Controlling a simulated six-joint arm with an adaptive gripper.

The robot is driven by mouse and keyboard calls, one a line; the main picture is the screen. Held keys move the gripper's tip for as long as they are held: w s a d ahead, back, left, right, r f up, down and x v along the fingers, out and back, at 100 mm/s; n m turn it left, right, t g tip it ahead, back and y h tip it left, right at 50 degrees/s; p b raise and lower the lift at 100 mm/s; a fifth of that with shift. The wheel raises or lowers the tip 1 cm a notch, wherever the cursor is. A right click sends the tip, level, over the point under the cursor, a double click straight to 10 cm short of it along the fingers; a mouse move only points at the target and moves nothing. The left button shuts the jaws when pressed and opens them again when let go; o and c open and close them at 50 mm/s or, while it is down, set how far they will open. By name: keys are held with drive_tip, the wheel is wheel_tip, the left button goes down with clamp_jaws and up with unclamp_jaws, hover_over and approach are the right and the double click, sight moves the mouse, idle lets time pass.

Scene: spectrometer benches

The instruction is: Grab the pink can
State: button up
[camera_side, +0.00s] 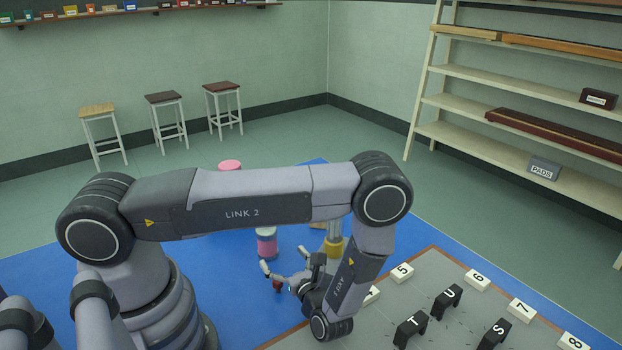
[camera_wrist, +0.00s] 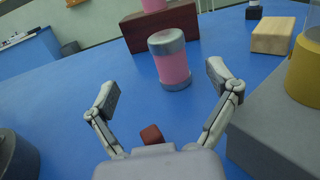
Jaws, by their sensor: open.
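The pink can (camera_side: 267,246) has silver-grey ends and stands upright on the blue surface, partly covered by my arm in the side view. In the wrist view the pink can (camera_wrist: 173,66) stands ahead of my gripper (camera_wrist: 163,88), roughly between the lines of its two fingers and slightly beyond the tips. My gripper (camera_side: 284,260) is open and low over the blue surface, with nothing between its fingertips. A second pink object (camera_side: 230,165) shows above my arm; in the wrist view a pink piece (camera_wrist: 153,5) is cut off by the top edge.
A dark red-brown block (camera_wrist: 140,33) stands behind the can. A small red block (camera_wrist: 152,135) lies close by my gripper. A grey block (camera_wrist: 275,120) and a yellow cylinder (camera_wrist: 306,70) are at right, with a wooden block (camera_wrist: 272,36) farther back. A dark round object (camera_wrist: 15,155) is at left.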

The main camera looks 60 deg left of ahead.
sight(265, 228)
drive_tip(key=a, duration=0.6)
drive_tip(key=shift+w+a, duration=0.2)
drive_tip(key=shift+w, duration=0.05)
drive_tip(key=a, duration=0.2)
drive_tip(key=w+a, duration=0.1)
drive_tip(key=a, duration=0.2)
drive_tip(key=shift+f, duration=0.1)
drive_tip(key=c, duration=1.3)
drive_tip(key=shift+c, duration=0.2)
drive_tip(key=shift+w, duration=0.1)
